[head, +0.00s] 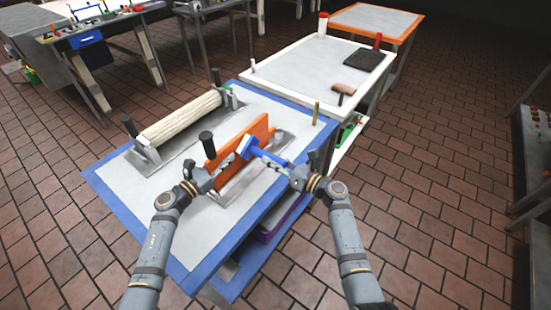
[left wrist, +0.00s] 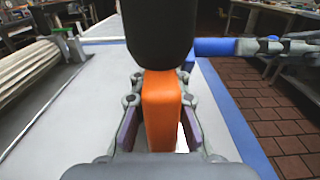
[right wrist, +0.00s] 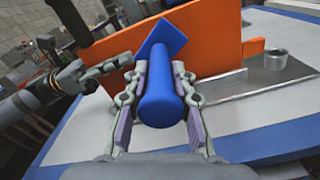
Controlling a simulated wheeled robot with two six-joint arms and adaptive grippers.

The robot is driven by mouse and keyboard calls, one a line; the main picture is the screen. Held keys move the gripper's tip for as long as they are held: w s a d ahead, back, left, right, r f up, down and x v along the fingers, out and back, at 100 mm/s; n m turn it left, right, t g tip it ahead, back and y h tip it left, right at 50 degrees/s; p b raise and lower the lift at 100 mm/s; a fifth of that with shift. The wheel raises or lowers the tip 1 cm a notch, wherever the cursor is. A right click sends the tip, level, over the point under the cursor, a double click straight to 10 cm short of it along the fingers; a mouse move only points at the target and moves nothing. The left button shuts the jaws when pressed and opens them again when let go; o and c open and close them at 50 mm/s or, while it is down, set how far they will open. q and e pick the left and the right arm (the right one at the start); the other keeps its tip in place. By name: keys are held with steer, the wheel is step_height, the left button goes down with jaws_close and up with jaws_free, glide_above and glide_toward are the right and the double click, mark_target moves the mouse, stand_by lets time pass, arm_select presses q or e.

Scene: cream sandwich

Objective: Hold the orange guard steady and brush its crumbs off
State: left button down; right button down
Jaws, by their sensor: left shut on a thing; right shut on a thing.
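The orange guard (head: 258,132) stands upright on a metal base on the blue-edged table. My left gripper (head: 212,174) is shut on the near end of the guard; the left wrist view shows the orange edge (left wrist: 161,110) between its fingers. My right gripper (head: 292,172) is shut on the blue handle of a brush (head: 262,155). In the right wrist view the handle (right wrist: 158,95) lies between the fingers, and the blue brush head (right wrist: 162,42) is against or very near the guard's face; contact is unclear. I cannot make out crumbs.
A ridged cream roller (head: 180,118) lies in a metal holder on the table's left. A black knob (head: 207,138) stands by the guard's near end. A white-edged table (head: 310,68) behind holds a dark pan (head: 363,59) and a wooden-headed tool (head: 343,87).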

steer(key=shift+d, duration=0.2)
steer(key=shift+w+d, duration=3.25)
steer(key=shift+w, duration=1.2)
steer(key=s+a, duration=0.5)
steer(key=s, duration=0.1)
steer(key=shift+s, duration=0.35)
steer(key=shift+s+a, duration=0.9)
steer(key=shift+s, duration=0.25)
steer(key=shift+s+a, duration=0.85)
steer(key=shift+s, duration=0.25)
steer(key=v, duration=0.7)
